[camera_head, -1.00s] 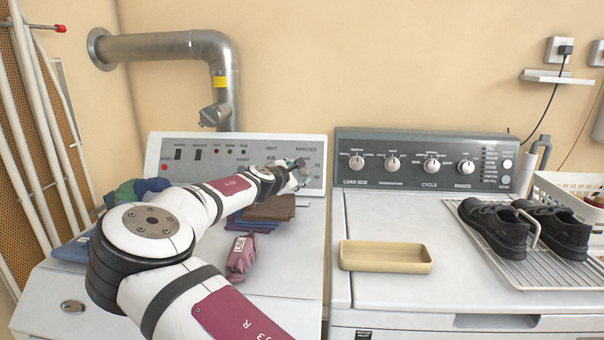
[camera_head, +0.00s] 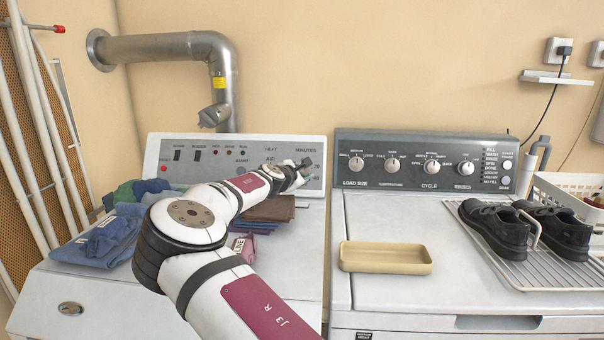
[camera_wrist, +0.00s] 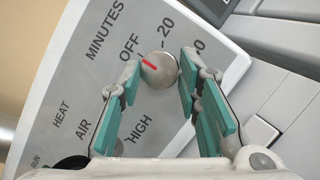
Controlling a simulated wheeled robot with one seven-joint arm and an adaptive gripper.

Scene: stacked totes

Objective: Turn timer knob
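The timer knob (camera_wrist: 160,70) is a round metal knob with a red mark on the dryer's sloping panel (camera_wrist: 75,75), below the word MINUTES. In the wrist view its red mark points roughly toward OFF, with 20 to the other side. My gripper (camera_wrist: 160,68) has its green-padded fingers apart, one tip on each side of the knob. Whether the tips touch it I cannot tell. In the head view my gripper (camera_head: 305,168) is at the right end of the dryer panel and hides the knob.
Folded brown and purple cloths (camera_head: 268,210) lie beneath my forearm. Blue clothes (camera_head: 100,245) lie at the left on the dryer. The washer at the right has its own knobs (camera_head: 432,166), a tan tray (camera_head: 386,265) and black shoes (camera_head: 495,222) on a rack.

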